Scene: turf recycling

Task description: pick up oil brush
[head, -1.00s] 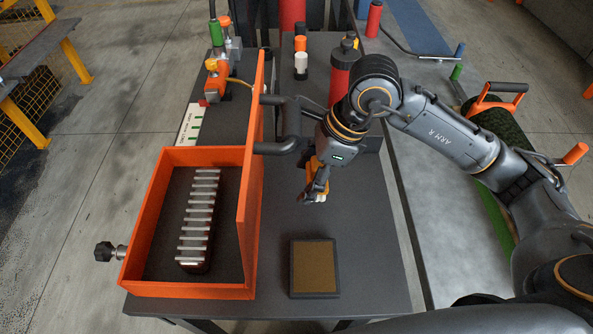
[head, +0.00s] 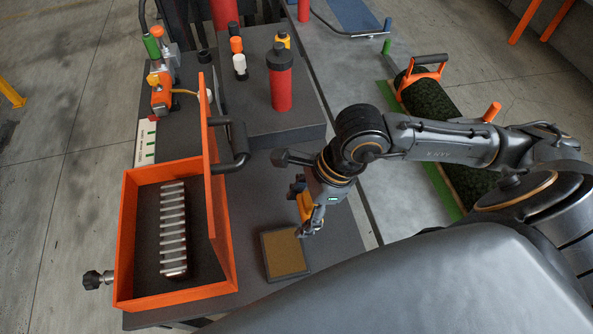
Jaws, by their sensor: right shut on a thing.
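My right gripper (head: 305,231) points down above the dark table, beside the far right corner of a small dark-framed tray with a brown surface (head: 284,254). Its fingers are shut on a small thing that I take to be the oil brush. The thing is largely hidden by the fingers, and its shape is not clear. I cannot tell whether it touches the tray. My left gripper is not in view.
An open orange box (head: 128,235) holds a ribbed metal part (head: 174,228); its raised lid (head: 212,165) stands left of my gripper. A red bottle (head: 281,90) and small containers stand on a raised block behind. A turf roll (head: 440,110) lies at the right.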

